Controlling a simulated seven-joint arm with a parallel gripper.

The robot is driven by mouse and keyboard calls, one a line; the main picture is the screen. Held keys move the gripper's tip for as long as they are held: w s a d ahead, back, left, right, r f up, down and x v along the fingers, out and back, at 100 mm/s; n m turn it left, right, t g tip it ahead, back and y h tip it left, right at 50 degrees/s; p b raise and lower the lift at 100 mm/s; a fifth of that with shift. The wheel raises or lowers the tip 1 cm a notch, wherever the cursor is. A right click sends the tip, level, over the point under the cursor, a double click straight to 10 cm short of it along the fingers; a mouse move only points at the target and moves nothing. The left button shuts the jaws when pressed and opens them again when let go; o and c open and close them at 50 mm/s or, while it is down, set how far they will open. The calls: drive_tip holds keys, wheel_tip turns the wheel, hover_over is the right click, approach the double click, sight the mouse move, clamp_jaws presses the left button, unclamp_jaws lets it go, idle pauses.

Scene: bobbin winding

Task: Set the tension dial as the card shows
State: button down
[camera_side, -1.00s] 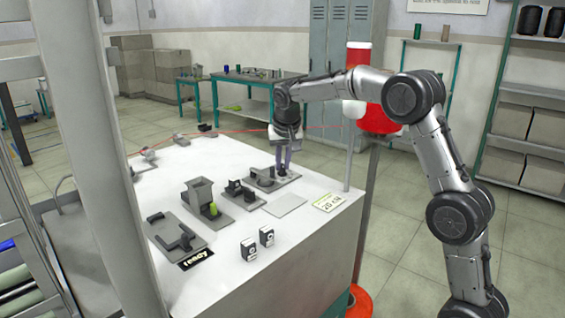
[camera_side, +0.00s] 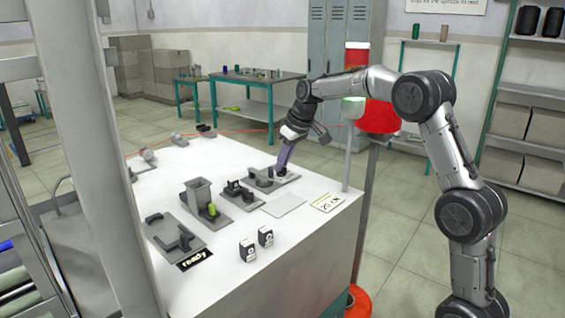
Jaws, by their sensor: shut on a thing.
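My gripper (camera_side: 282,165) is at the right end of a grey fixture plate (camera_side: 291,178) near the back right of the white table. Its fingers point down and tilt, and they are shut at a small part there, which I take to be the tension dial; the fingers hide most of it. The dial's marks are too small to read. The card (camera_side: 328,202) lies flat near the table's right edge, with dark writing that seems to read "25 cN".
A grey fixture with a green bobbin (camera_side: 212,210) stands left of my gripper. A flat pale plate (camera_side: 285,205) lies in front. Two small black-and-white blocks (camera_side: 257,243) and a "ready" sign (camera_side: 195,259) are nearer. A grey post (camera_side: 348,160) rises at the right edge.

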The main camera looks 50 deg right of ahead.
drive_tip(key=shift+r+n, duration=0.1)
drive_tip(key=shift+n, duration=0.2)
drive_tip(key=c, duration=0.9)
unclamp_jaws()
drive_tip(key=r, duration=0.6)
drive_tip(key=s+r, duration=0.1)
drive_tip(key=r, duration=0.2)
drive_tip(key=shift+s+r, duration=0.1)
drive_tip(key=shift+r, duration=0.25)
